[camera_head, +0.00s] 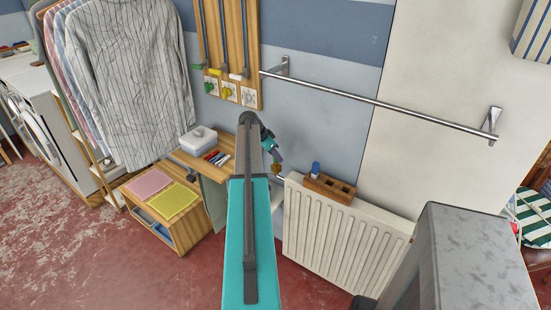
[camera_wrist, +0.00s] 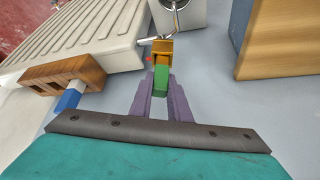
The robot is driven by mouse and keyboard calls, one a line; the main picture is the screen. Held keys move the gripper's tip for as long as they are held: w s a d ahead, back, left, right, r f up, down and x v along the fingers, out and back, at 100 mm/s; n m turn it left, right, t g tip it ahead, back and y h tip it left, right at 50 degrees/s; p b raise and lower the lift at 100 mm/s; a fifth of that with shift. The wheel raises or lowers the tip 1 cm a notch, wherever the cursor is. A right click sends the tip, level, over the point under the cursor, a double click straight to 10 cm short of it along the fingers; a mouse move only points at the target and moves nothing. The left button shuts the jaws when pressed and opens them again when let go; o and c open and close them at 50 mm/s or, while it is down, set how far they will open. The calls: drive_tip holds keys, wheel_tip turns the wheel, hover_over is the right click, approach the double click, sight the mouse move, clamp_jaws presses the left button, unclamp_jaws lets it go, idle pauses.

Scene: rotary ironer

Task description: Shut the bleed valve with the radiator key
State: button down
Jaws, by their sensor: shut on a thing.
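My gripper (camera_wrist: 161,78) is shut on the green handle of the radiator key (camera_wrist: 161,52), held between its purple fingers. The key's brass-coloured head points away from the gripper. It meets or overlaps a silver stem (camera_wrist: 147,40) that comes out at the end of the white radiator (camera_wrist: 95,40); I cannot tell if it is seated on the bleed valve there. A small red spot shows beside the key head. In the head view my gripper (camera_head: 273,153) is at the radiator's top left corner, and the brass head (camera_head: 277,169) shows just below it.
A wooden rack (camera_head: 342,193) with square slots sits on the radiator's top, a blue-handled item (camera_head: 315,169) standing in it. A metal rail (camera_head: 380,103) runs along the wall above. A small wooden table (camera_head: 217,160) with a white box (camera_head: 198,139) stands left.

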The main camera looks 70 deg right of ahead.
drive_tip(key=shift+w+d+m+g+y+b, duration=0.1)
drive_tip(key=shift+m+g+y+b, duration=0.35)
drive_tip(key=shift+m, duration=0.65)
drive_tip(key=shift+w+d+m+g+y+b, duration=0.1)
drive_tip(key=shift+m+g+y+b, duration=0.3)
drive_tip(key=shift+m, duration=0.7)
drive_tip(key=shift+s+a+m+y, duration=0.15)
drive_tip(key=shift+m+y, duration=0.3)
drive_tip(key=shift+m, duration=0.45)
drive_tip(key=c, duration=1.6)
unclamp_jaws()
drive_tip(key=shift+r, duration=0.15)
drive_tip(key=b+v, duration=0.3)
drive_tip(key=v, duration=1)
drive_tip(key=shift+w+a+r, duration=0.1)
drive_tip(key=shift+w+r, duration=0.1)
drive_tip(key=shift+w, duration=0.05)
